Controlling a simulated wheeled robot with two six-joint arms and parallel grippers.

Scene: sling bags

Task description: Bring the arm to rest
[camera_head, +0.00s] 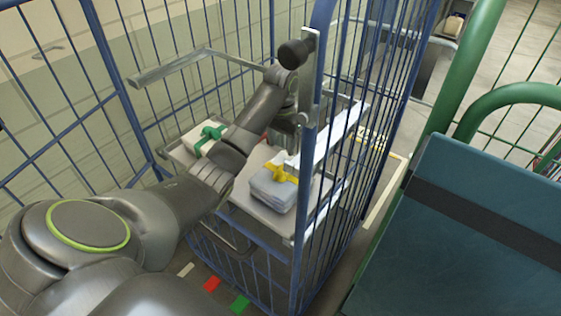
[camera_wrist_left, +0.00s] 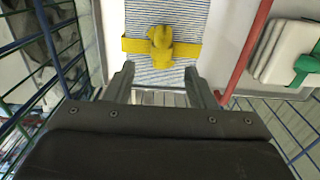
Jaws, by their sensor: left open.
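My left arm reaches over the side of a blue wire cage. My left gripper (camera_head: 284,135) is partly hidden behind my own wrist and hangs over the shelf inside. In the left wrist view my left gripper (camera_wrist_left: 158,86) is open, with nothing between its fingers. A blue-grey striped bag with a yellow strap (camera_head: 275,188) lies on the shelf; it also shows beyond the fingertips in the left wrist view (camera_wrist_left: 140,30). A white bag with a green strap (camera_head: 203,139) lies at the shelf's far left; it also shows in the left wrist view (camera_wrist_left: 285,50). My right gripper is out of view.
The blue wire cage (camera_head: 318,130) surrounds the arm closely, with bars and a grey rail (camera_head: 180,68) nearby. A red rod (camera_wrist_left: 246,45) stands between the bags in the left wrist view. A green tube frame (camera_head: 470,70) and a dark teal panel (camera_head: 480,230) are at right.

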